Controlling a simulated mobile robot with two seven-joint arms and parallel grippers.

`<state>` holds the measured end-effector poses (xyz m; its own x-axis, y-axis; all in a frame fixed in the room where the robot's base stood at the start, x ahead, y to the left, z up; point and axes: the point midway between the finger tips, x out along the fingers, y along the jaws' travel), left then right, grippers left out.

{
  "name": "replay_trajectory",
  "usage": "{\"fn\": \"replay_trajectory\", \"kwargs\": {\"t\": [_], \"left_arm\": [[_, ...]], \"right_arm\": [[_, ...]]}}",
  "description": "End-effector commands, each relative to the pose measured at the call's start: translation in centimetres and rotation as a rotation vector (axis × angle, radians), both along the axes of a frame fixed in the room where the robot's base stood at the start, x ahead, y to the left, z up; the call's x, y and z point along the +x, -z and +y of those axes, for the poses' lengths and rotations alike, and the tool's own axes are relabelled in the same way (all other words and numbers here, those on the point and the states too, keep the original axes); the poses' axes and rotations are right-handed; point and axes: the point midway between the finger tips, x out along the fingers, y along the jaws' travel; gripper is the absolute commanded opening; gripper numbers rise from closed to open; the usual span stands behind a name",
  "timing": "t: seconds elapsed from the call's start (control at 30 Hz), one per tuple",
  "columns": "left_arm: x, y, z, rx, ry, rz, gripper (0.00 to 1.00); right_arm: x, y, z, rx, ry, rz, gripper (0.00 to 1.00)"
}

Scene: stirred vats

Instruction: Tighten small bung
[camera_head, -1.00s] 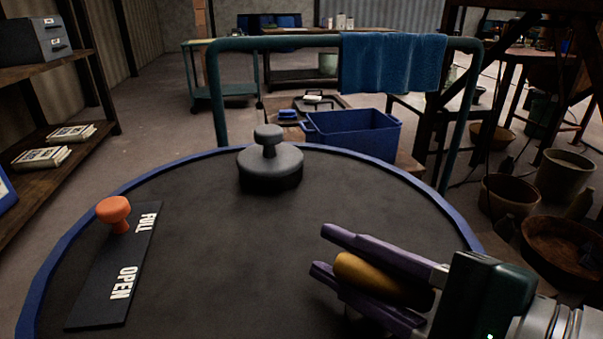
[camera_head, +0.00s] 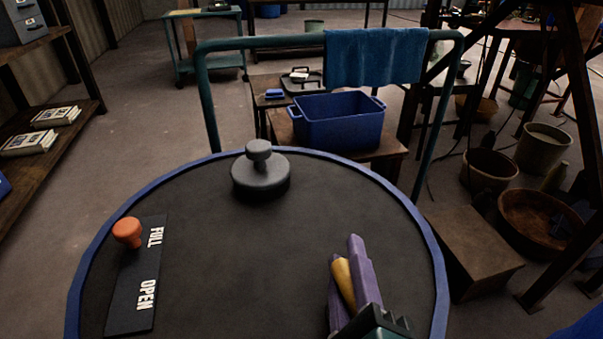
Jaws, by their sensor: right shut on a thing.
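My right gripper (camera_head: 344,252) is over the near right part of the dark round vat lid (camera_head: 230,255). Its purple fingers are shut on a mustard-yellow rounded piece (camera_head: 344,282), which looks like the small bung or its grip. The fingers point away from me, and the piece's lower end is hidden. A larger grey knobbed bung (camera_head: 261,178) stands upright near the lid's far edge, apart from the gripper. My left gripper is not in view.
An orange knob (camera_head: 127,232) sits at the FULL end of a black plate (camera_head: 130,290) on the lid's left. Beyond the lid, a teal rail (camera_head: 210,110) carries a blue towel (camera_head: 376,58). A blue tub (camera_head: 340,122) stands behind it. The lid's middle is clear.

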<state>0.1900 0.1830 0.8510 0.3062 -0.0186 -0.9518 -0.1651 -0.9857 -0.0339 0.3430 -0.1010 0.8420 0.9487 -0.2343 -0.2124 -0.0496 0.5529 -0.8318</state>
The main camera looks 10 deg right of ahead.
Motion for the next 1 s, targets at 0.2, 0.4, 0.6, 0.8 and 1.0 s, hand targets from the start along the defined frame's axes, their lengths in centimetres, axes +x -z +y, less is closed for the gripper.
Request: {"fn": "replay_trajectory", "kwargs": {"t": [0.2,0.4,0.6,0.8,1.0], "left_arm": [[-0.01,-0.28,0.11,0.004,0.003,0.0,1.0],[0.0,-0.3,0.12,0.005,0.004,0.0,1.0],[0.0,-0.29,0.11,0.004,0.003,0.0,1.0],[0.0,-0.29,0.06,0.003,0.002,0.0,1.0],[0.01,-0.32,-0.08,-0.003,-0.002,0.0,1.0]], "right_arm": [[-0.05,0.14,-0.27,0.001,0.059,0.004,0.0],[-0.06,0.18,-0.33,0.001,0.072,0.003,0.0],[-0.06,0.21,-0.37,0.0,0.073,0.004,0.0],[-0.06,0.21,-0.38,0.0,0.073,0.004,0.39],[-0.04,0.12,-0.31,0.0,0.072,0.002,0.57]]}}
